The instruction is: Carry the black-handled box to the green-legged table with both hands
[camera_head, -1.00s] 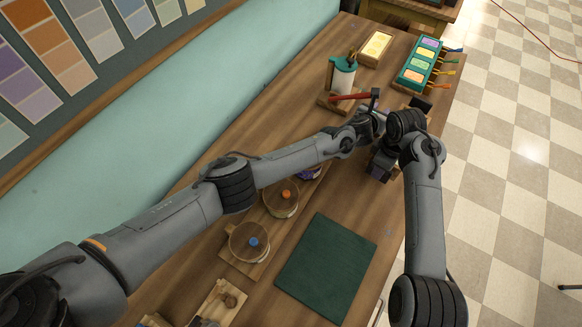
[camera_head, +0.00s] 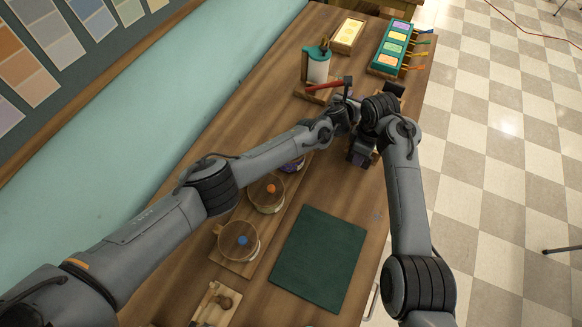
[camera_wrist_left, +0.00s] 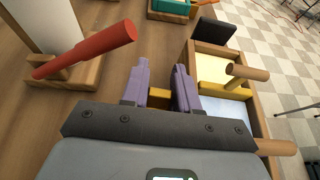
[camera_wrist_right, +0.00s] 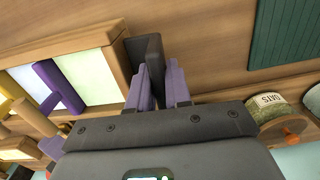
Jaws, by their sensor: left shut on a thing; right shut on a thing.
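The wooden box (camera_wrist_left: 262,125) has pale compartments and dowel pegs in the left wrist view. It also shows in the right wrist view (camera_wrist_right: 118,58); in the head view my arms mostly hide it. One black handle (camera_wrist_left: 213,30) is at its far end. My right gripper (camera_wrist_right: 163,80) is shut on the other black handle (camera_wrist_right: 147,60). My left gripper (camera_wrist_left: 162,75) is beside the box, with a small yellow-brown piece (camera_wrist_left: 160,97) between its fingers; it is unclear how that joins the box. I cannot tell if the box is lifted. No green table legs are visible.
A red-handled tool on a stand (camera_head: 318,68) is close to my left gripper. A green rack of coloured blocks (camera_head: 388,63) and a yellow tray (camera_head: 347,36) lie beyond. Glass jars (camera_head: 238,241) and a green mat (camera_head: 318,260) are nearer. Checkered floor (camera_head: 505,170) lies open at right.

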